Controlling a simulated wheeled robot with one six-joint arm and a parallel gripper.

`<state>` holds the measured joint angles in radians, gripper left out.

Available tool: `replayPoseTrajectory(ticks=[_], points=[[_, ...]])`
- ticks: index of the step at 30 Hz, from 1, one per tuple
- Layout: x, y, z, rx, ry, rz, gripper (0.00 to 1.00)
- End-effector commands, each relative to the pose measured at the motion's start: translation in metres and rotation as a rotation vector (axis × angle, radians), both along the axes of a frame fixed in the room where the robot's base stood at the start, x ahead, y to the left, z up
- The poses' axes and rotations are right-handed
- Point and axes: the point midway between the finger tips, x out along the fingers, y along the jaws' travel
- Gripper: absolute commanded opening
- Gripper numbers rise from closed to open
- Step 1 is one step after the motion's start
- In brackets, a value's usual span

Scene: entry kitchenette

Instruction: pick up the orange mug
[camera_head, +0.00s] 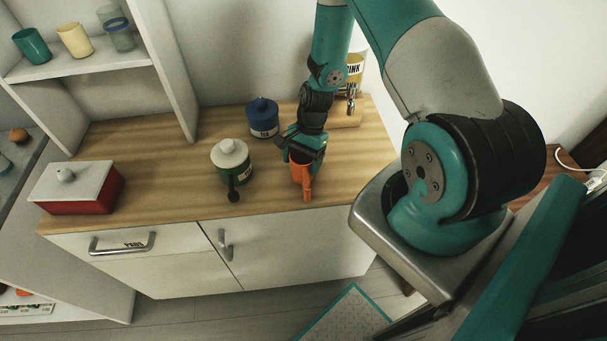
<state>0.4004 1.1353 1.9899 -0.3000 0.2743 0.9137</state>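The orange mug (300,180) stands upright on the wooden counter, near its front edge, with its handle toward the camera. My gripper (301,150) is right above the mug and reaches down to its rim from behind. The fingers overlap the mug's top in this view. I cannot tell whether they are closed on the mug or just around it. The mug's rim is partly hidden by the gripper.
A green jar with a white lid (231,160) and a dark spoon stands left of the mug. A blue canister (263,118) stands behind. A drink dispenser (354,70) is at the back right. A red box (80,190) sits far left. The counter (160,150) is clear between.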

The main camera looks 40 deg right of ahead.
Motion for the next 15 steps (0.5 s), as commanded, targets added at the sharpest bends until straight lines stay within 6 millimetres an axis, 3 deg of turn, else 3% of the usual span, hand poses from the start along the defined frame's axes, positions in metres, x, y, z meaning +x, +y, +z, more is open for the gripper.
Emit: replayPoseTrajectory(ticks=[10, 15], points=[[0.000, 0.000, 0.002, 0.000, -0.001, 0.001, 0.43], [0.001, 0.000, 0.013, 0.000, -0.002, 0.000, 0.43]])
